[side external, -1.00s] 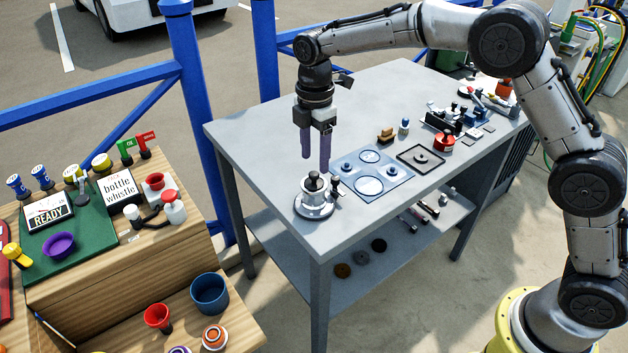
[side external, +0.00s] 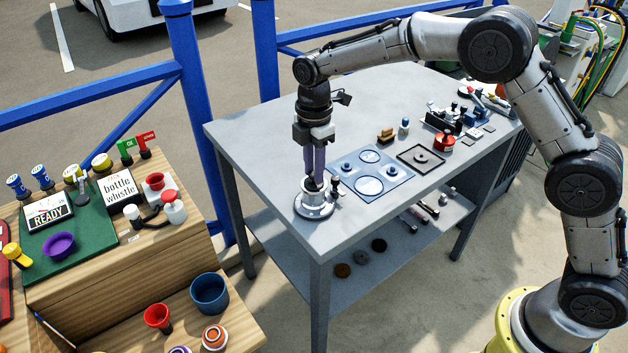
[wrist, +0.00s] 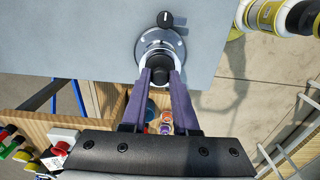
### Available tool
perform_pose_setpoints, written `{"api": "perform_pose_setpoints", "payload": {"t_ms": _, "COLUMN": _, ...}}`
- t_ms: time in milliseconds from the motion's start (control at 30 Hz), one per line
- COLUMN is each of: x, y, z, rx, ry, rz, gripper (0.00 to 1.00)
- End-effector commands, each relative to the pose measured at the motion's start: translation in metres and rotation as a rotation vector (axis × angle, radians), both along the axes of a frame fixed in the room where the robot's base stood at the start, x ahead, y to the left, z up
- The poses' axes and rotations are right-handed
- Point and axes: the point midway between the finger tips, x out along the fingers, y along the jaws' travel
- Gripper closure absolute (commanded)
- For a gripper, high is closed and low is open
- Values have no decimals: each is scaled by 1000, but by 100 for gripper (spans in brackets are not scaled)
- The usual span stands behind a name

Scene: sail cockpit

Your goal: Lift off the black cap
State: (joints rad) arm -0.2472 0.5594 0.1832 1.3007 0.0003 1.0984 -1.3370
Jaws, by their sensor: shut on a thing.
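The black cap (wrist: 160,66) sits at the top of a silver round fitting (side external: 314,208) near the table's front left corner. My gripper (side external: 315,181) points straight down over the fitting, and its two purple fingers are closed in on the cap. In the wrist view the fingertips (wrist: 160,72) lie on either side of the cap. The silver fitting's flange (wrist: 148,40) shows around and beyond the cap. The fingers partly hide the cap in the side view.
A small dark-knobbed part (side external: 338,187) stands just right of the fitting, close to my fingers. A blue-grey plate with round pieces (side external: 385,180) lies farther right. The grey table (side external: 262,150) is clear to the left and behind.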

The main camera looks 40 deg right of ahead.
Motion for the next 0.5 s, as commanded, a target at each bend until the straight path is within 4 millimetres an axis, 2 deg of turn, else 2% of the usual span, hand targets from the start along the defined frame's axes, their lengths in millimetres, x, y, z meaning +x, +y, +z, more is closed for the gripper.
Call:
{"api": "perform_pose_setpoints", "payload": {"t_ms": 333, "x": 0, "y": 0, "z": 3, "rx": 0, "ry": -2, "rz": 0, "gripper": 100}}
{"api": "perform_pose_setpoints", "payload": {"t_ms": 500, "x": 1, "y": 0, "z": 16, "rx": 1, "ry": -4, "rz": 0, "gripper": 100}}
